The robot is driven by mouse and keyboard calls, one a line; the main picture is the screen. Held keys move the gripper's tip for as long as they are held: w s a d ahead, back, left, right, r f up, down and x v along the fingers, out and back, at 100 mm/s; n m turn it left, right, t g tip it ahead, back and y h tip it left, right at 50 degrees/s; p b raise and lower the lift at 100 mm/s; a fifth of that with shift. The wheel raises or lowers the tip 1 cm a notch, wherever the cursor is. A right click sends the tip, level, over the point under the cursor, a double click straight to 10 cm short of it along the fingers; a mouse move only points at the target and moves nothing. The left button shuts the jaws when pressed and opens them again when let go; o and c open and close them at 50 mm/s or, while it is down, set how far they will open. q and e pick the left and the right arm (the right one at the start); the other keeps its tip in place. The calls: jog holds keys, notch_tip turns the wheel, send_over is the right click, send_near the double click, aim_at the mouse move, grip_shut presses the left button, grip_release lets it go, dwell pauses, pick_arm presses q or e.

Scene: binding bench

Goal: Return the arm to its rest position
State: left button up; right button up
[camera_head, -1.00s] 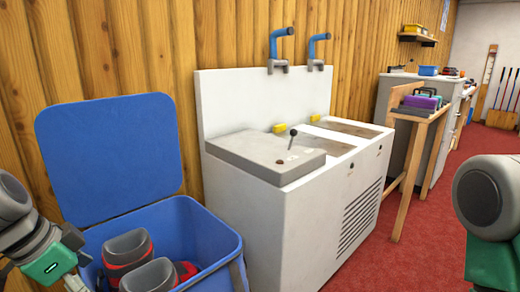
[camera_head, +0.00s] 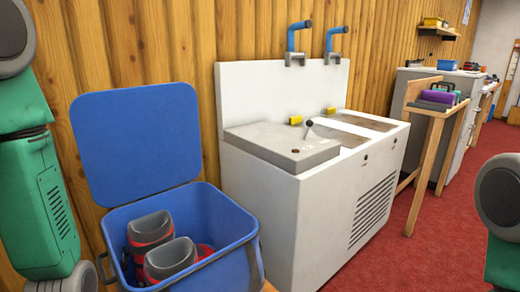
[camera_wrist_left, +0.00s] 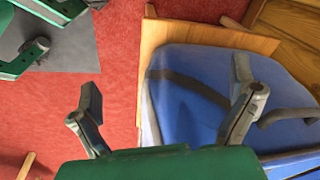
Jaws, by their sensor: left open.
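My left arm stands at the left edge of the head view, a green link with grey joints; its gripper is outside that view. In the left wrist view my left gripper (camera_wrist_left: 168,95) is open, its two dark fingers wide apart with nothing between them. The blue bin (camera_wrist_left: 185,105) lies below and behind the right finger, and I cannot tell the gap. In the head view the blue bin (camera_head: 215,254) has its lid up and holds red and grey cups (camera_head: 170,258). Part of my right arm shows at the right edge; its gripper is not visible.
A white sink cabinet (camera_head: 290,210) with blue taps (camera_head: 297,38) stands right of the bin. A wooden stand (camera_head: 429,150) holds a purple item (camera_head: 437,97). The bin rests on a wooden board (camera_wrist_left: 155,40). Red floor (camera_head: 390,265) is open in front.

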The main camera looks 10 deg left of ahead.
pick_arm(q)
jog(key=s+d+f+n, duration=0.2)
jog(key=s+d+f, duration=0.1)
jog(key=s+f, duration=0.3)
jog(key=s+d+f+n, duration=0.1)
jog(key=s+d+f, duration=0.2)
jog(key=s+f, duration=0.35)
notch_tip(320, 180, up, 18)
jog(key=p, duration=1.7)
jog(key=shift+w+a+g+h+p, duration=0.15)
jog(key=shift+w+g+h+p, duration=0.15)
jog(key=shift+w+g+p, duration=0.1)
jog(key=shift+f, duration=0.15)
